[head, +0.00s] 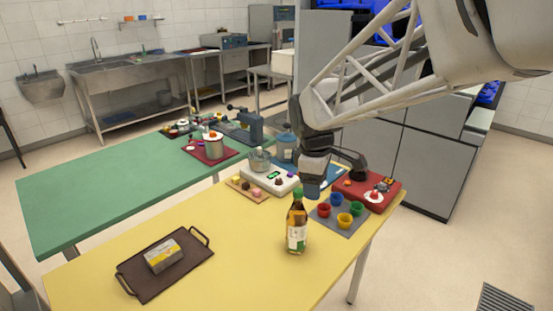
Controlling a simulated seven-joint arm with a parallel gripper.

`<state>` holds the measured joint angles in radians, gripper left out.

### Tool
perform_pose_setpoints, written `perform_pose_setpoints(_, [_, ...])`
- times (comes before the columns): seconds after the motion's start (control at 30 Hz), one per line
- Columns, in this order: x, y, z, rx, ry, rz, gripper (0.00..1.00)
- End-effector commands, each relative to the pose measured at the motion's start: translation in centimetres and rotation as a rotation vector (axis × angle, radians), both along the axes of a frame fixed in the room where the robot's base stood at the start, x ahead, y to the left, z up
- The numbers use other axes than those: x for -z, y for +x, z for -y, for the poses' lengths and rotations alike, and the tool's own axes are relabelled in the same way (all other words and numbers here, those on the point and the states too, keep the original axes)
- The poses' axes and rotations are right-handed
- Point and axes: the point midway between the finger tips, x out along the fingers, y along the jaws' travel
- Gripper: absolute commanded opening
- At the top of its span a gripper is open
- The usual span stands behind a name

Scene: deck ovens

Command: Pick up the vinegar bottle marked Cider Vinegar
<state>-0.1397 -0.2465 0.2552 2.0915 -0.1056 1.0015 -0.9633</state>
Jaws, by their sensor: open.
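A brown glass bottle (297,225) with a green cap and a white and green label stands upright on the yellow table. Its label text is too small to read, so I cannot confirm that it says Cider Vinegar. It is the only bottle of this kind that I see. My gripper (336,175) hangs from the arm above the table, behind and to the right of the bottle. It is open and apart from the bottle. It partly hides the items behind it.
Right of the bottle, a grey mat (325,218) bears several coloured cups. A red tray (381,201) lies behind them. A dark tray (187,277) with a wrapped block (163,257) lies front left. The yellow table (240,265) is clear between.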

Motion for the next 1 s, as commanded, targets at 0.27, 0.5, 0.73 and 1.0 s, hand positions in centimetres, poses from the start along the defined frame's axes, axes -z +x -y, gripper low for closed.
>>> perform_pose_setpoints(0.27, [2.4, 6.0, -2.8, -0.289, -0.038, -0.069, 0.63])
perform_pose_setpoints(0.5, [3.3, 8.1, -3.8, -0.401, -0.048, -0.094, 0.63])
perform_pose_setpoints(0.73, [3.4, 8.2, -3.9, -0.409, -0.049, -0.096, 0.63])
perform_pose_setpoints(1.0, [4.0, 8.2, -3.8, -0.407, -0.049, -0.097, 0.63])
